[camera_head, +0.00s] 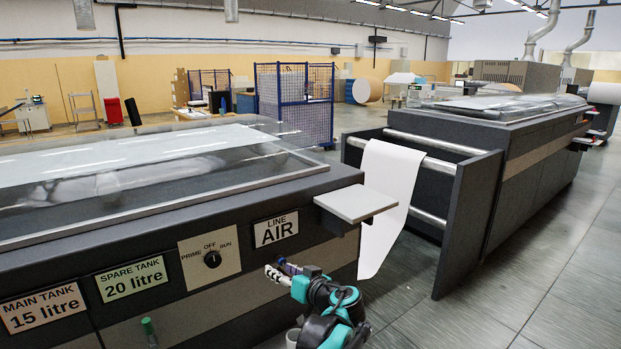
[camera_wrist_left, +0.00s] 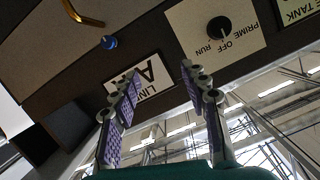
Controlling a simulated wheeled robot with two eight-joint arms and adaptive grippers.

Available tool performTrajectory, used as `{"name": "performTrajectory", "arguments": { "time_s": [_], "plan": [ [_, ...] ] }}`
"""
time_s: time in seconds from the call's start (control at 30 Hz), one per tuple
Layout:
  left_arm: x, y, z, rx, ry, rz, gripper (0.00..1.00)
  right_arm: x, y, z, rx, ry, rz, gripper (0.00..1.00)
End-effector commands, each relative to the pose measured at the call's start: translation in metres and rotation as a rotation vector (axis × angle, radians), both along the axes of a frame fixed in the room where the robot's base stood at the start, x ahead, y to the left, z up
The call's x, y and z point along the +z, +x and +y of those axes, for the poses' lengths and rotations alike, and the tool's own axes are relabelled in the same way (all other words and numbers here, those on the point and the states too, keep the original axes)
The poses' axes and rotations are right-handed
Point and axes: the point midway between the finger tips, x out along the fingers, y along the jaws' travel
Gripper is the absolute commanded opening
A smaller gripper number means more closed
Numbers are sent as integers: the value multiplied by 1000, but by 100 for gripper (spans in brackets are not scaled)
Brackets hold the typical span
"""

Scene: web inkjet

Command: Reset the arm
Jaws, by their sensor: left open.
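My left arm (camera_head: 335,310), teal and black, comes up from the bottom of the head view in front of the dark machine. Its gripper (camera_head: 277,272) is beside the machine's front panel, below the LINE AIR label (camera_head: 276,230). In the left wrist view the gripper (camera_wrist_left: 158,82) has its two purple-padded fingers apart with nothing between them. The panel lies beyond the fingers, with the black selector knob (camera_wrist_left: 219,27) past the right finger. The knob also shows in the head view (camera_head: 212,259), right of the tank labels. My right gripper is in neither view.
A grey shelf (camera_head: 355,203) juts from the machine's corner just above the gripper. A white paper web (camera_head: 388,200) hangs behind it toward a second machine (camera_head: 520,150). A blue knob (camera_wrist_left: 109,42) and brass handle (camera_wrist_left: 80,14) show on the panel. Floor at right is clear.

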Motion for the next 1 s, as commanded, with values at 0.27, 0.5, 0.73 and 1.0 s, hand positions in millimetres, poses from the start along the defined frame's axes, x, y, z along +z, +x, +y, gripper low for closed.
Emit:
{"name": "performTrajectory", "arguments": {
  "time_s": [0.27, 0.5, 0.73, 1.0],
  "plan": [
    [-10, -76, 77, -25, -90, 262, 45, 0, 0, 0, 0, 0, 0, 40],
    [-43, -189, 124, -143, -239, 494, 45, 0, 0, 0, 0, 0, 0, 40],
    [-86, -290, 124, -311, -386, 592, 45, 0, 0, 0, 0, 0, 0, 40],
    [-117, -344, 107, -445, -473, 589, 45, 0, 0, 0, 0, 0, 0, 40]
  ]
}}
